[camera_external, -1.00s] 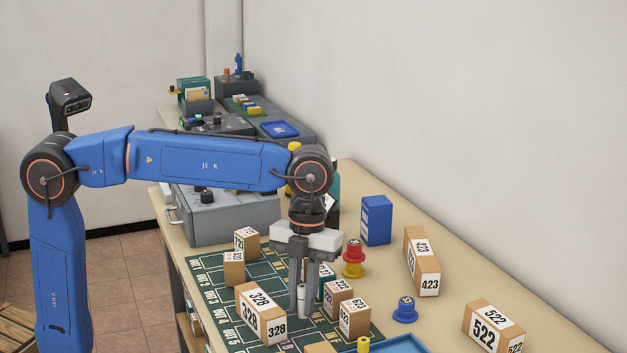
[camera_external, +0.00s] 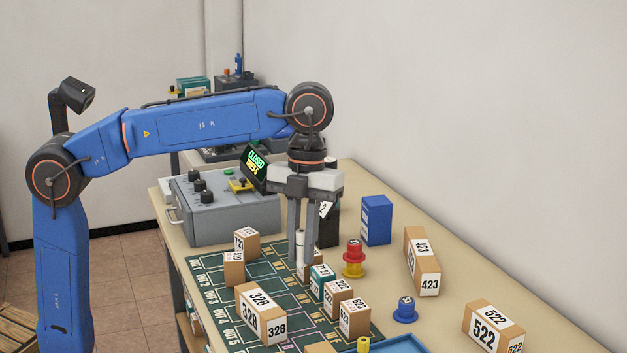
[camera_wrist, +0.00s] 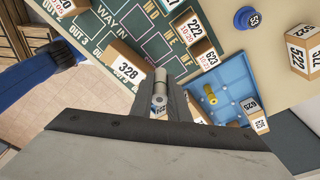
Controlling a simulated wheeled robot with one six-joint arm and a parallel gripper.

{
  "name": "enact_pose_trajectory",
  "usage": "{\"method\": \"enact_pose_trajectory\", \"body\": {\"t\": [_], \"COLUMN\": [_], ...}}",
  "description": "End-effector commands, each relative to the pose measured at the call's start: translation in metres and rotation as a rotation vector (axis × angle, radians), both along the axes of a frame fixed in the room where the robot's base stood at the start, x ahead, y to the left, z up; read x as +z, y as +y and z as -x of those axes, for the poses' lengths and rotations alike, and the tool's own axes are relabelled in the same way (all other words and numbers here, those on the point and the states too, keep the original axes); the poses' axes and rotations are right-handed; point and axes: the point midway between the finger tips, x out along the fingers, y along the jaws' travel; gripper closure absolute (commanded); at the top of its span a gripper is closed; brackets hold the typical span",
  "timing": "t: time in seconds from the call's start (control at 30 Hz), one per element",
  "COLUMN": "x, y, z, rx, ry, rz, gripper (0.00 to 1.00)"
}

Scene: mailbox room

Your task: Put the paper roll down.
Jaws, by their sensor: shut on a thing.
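The paper roll (camera_external: 299,246) is a small white cylinder. My gripper (camera_external: 302,268) is shut on it, pointing down, and holds it between the fingers over the dark green marked mat (camera_external: 212,283). In the wrist view the pale paper roll (camera_wrist: 161,78) shows between the converging fingertips of my gripper (camera_wrist: 160,88). The external view does not clearly show how far the roll is above the mat.
Close by stand a teal box (camera_external: 318,287), a tan box 328 (camera_external: 262,318), a red spool (camera_external: 354,253) and other numbered boxes. A blue box (camera_external: 376,220) and grey control box (camera_external: 215,222) stand farther back. Bare tabletop lies around a blue spool (camera_external: 405,312).

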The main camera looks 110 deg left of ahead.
Motion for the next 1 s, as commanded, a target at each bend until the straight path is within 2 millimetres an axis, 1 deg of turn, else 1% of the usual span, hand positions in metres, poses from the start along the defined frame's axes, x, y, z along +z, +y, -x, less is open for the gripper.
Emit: {"method": "enact_pose_trajectory", "body": {"t": [0.03,0.07,0.27,0.37,0.47,0.57,0.6,0.73,0.87,0.9,0.97,1.0], "x": [0.009,0.015,0.018,0.019,0.020,0.022,0.023,0.023,0.023,0.023,0.023,0.022], "y": [0.000,0.000,0.037,0.061,0.092,0.129,0.145,0.198,0.252,0.268,0.293,0.309], "z": [-0.001,-0.001,-0.008,-0.012,-0.016,-0.017,-0.017,-0.013,-0.004,-0.001,0.006,0.011], "rx": [-0.001,-0.001,0.138,0.226,0.339,0.471,0.529,0.718,0.906,0.964,1.050,1.107], "ry": [-0.002,-0.002,0.004,0.005,0.005,0.006,0.007,0.008,0.008,0.007,0.006,0.007], "rz": [-0.001,-0.001,-0.005,-0.008,-0.011,-0.014,-0.015,-0.017,-0.017,-0.017,-0.015,-0.014], "gripper": [1.00,1.00,1.00,1.00,1.00,1.00,1.00,1.00,1.00,1.00,1.00,1.00]}}
